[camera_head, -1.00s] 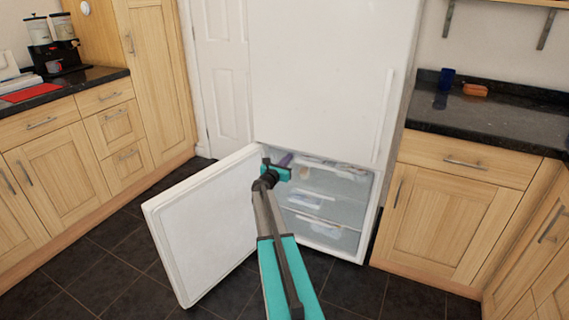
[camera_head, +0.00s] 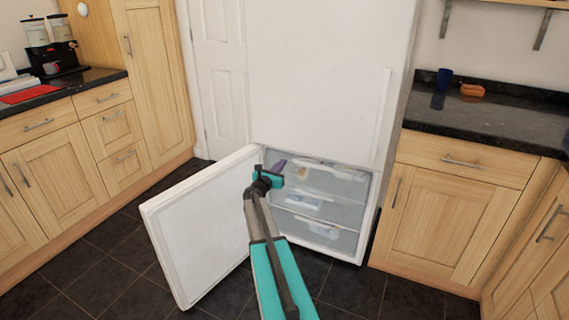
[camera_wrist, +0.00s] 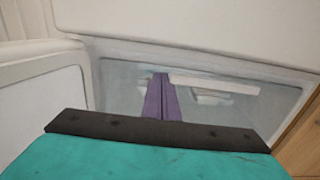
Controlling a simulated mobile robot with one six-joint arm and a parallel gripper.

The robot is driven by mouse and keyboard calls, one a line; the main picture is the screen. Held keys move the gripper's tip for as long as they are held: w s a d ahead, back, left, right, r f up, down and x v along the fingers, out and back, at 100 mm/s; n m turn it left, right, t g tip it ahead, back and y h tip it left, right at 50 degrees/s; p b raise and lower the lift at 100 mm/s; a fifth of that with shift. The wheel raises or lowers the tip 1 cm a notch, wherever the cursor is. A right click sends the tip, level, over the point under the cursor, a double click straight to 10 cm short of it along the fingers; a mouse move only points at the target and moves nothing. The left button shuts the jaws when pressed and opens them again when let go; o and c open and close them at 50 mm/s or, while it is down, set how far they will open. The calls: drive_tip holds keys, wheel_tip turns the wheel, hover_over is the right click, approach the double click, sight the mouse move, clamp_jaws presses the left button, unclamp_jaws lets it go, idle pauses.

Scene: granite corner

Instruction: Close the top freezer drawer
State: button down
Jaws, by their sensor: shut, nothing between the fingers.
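The top freezer drawer (camera_head: 332,187) is a pale translucent drawer with a white handle strip, inside the open lower compartment of the white fridge-freezer. It looks nearly in line with the drawer below; I cannot tell whether it is fully in. My gripper (camera_head: 279,164) is at the left part of the compartment opening, near the drawer's upper left. In the wrist view its purple fingers (camera_wrist: 160,78) are together and empty, pointing into the compartment. The drawer's handle strip (camera_wrist: 213,83) lies just right of them. Contact cannot be told.
The freezer door (camera_head: 205,225) stands wide open to the left of my arm. The upper fridge door (camera_head: 315,80) is shut above the opening. Wooden cabinets (camera_head: 450,205) stand close on the right. Dark tiled floor is free in front.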

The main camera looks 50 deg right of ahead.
drive_tip(key=v, duration=0.9)
drive_tip(key=shift+a, duration=0.15)
drive_tip(key=s+a+f+m+g+y, duration=0.25)
drive_tip(key=s+a+f+m, duration=0.2)
drive_tip(key=a+f, duration=0.45)
drive_tip(key=s+a+f+m+g+y, duration=0.1)
drive_tip(key=s+a+f+m+y, duration=0.3)
drive_tip(key=a+f, duration=0.5)
drive_tip(key=s+a+f+m+g+y, duration=0.25)
drive_tip(key=s+a+f, duration=0.4)
drive_tip(key=f, duration=0.45)
drive_tip(key=s+a+f+m+g+y, duration=0.1)
drive_tip(key=s+a+f+m+y, duration=0.1)
drive_tip(key=s+a, duration=0.6)
drive_tip(key=s+a+f+m+g+y, duration=0.1)
drive_tip(key=s+a+f+m+y, duration=0.2)
drive_tip(key=s+a+f+m, duration=0.2)
drive_tip(key=s+a+f+m+g+y, duration=0.2)
drive_tip(key=s+a, duration=0.9)
drive_tip(key=a, duration=0.7)
wheel_tip(320, 180, down, 2)
drive_tip(key=shift+s+f+m+y, duration=0.25)
drive_tip(key=shift+m+y, duration=0.25)
drive_tip(key=shift+m, duration=0.3)
drive_tip(key=shift+d, duration=0.15)
